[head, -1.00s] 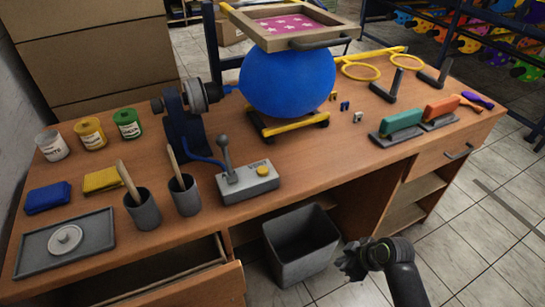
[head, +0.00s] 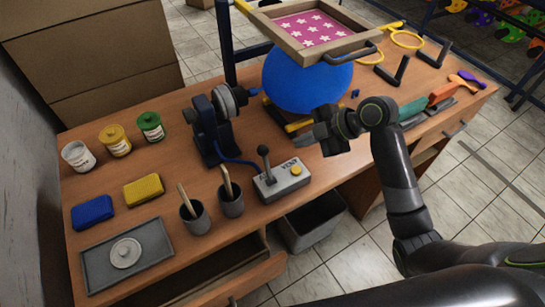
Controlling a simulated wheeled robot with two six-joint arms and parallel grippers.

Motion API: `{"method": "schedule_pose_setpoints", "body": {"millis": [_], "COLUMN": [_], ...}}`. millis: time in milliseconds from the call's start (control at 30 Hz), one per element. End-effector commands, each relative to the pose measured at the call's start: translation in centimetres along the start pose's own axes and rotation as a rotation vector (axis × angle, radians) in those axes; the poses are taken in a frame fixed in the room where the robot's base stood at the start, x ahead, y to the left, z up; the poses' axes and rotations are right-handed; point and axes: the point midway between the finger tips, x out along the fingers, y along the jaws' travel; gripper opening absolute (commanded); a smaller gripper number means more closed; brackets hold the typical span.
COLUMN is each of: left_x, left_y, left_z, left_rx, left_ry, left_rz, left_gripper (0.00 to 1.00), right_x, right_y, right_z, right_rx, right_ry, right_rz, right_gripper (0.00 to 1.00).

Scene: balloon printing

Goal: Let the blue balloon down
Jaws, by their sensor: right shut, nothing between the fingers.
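The blue balloon (head: 306,82) is round and inflated. It sits on the desk under a wooden print frame with a pink, white-starred panel (head: 315,29), its lower right partly hidden by my right arm. A grey control box marked VENT (head: 282,182) stands in front of it, with a black-knobbed lever (head: 264,153) and a yellow button (head: 296,170). My right gripper (head: 300,139) is shut and empty, above the desk between the balloon and the box, to the right of the lever. I cannot tell its exact height. My left gripper is out of view.
A dark pump-like device (head: 213,128) with a blue hose stands left of the balloon. Two cups (head: 194,216) with sticks, paint jars (head: 115,141), sponges (head: 143,190) and a grey tray (head: 91,274) fill the left. A bin (head: 305,228) stands below the desk's front.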

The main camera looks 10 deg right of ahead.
Motion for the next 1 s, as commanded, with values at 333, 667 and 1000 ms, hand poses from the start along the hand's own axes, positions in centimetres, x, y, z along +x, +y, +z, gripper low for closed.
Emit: {"method": "schedule_pose_setpoints", "body": {"millis": [333,667,1000], "left_x": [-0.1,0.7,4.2], "left_y": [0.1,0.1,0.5], "left_z": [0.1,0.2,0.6], "left_rx": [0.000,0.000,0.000], "left_ry": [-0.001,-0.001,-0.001], "left_rz": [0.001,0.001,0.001], "left_gripper": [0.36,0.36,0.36], "right_x": [-0.2,0.5,3.6], "right_y": [0.2,-0.3,-2.5], "right_z": [-0.2,0.3,2.6], "right_rx": [-0.013,-0.011,-0.010], "right_ry": [0.002,0.002,0.002], "right_rz": [-0.001,-0.001,-0.001], "right_gripper": [0.00,0.00,0.00]}}
